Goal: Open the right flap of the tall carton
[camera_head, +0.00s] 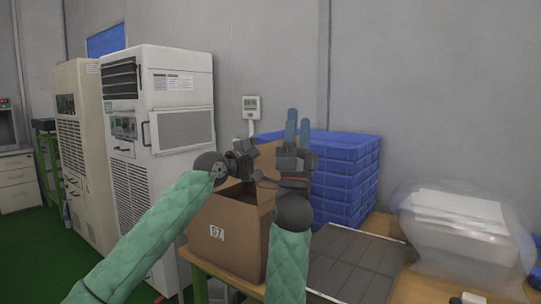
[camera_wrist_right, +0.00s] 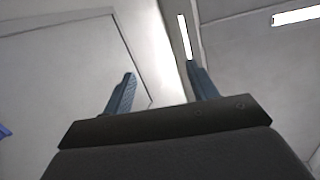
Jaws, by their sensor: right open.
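The tall brown carton (camera_head: 235,248) stands on a wooden-topped table, with a white label on its front. A cardboard flap (camera_head: 265,158) stands up at its back, and the dark inside shows at the left. My right gripper (camera_head: 298,125) is above the carton's right side, pointing up, open and empty. In the right wrist view its two blue fingers (camera_wrist_right: 160,88) are apart with only wall and ceiling beyond. My left gripper (camera_head: 245,155) is over the carton's back left; its fingers are too unclear to read. My arms and grippers hide much of the carton's top right, including the right flap.
Stacked blue crates (camera_head: 345,180) stand behind and right of the carton. A dark panelled mat (camera_head: 350,262) lies right of it on the table (camera_head: 412,290). A clear bag with white contents (camera_head: 460,225) is at the far right. A white cabinet (camera_head: 165,150) stands left.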

